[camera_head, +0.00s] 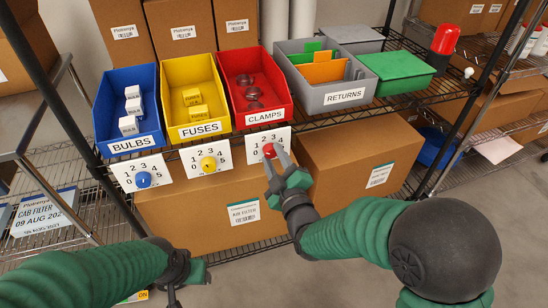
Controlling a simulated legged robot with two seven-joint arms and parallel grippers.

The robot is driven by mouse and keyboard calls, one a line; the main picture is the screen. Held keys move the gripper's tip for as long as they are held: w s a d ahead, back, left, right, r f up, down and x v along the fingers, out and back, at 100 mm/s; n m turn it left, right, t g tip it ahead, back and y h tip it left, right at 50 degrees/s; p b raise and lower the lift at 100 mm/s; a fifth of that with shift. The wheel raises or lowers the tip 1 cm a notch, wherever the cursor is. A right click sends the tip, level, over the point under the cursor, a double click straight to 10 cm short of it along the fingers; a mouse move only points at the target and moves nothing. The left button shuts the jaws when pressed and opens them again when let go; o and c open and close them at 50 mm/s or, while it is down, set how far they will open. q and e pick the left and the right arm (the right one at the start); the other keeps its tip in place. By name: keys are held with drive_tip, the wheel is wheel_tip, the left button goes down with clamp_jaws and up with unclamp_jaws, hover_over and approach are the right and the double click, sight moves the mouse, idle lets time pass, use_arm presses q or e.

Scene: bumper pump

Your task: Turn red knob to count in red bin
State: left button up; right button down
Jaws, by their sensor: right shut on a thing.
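The red knob (269,151) sits on a white numbered dial card (254,139) below the red bin. My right gripper (276,158) is at the knob, with its fingers closed around it. The red bin (262,117), labelled CLAMPS, holds several round metal clamps (251,92). The number that the knob points to is hidden by the fingers. My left gripper (178,290) is low at the bottom, away from the dials; its fingers are partly cut off by the frame edge, and I cannot tell whether they are open.
Left of it stand the yellow FUSES bin (202,129) with a yellow knob (208,163) and the blue BULBS bin (118,149) with a blue knob (143,179). A grey RETURNS bin (311,105) stands to the right. Cardboard boxes (190,215) fill the shelf below.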

drive_tip(key=shift+a+m, duration=0.1)
drive_tip(key=shift+m, duration=0.2)
drive_tip(key=m, duration=0.3)
drive_tip(key=shift+f, duration=0.1)
drive_tip(key=m, duration=0.7)
drive_tip(key=shift+m, duration=2.6)
drive_tip(key=c, duration=1)
unclamp_jaws()
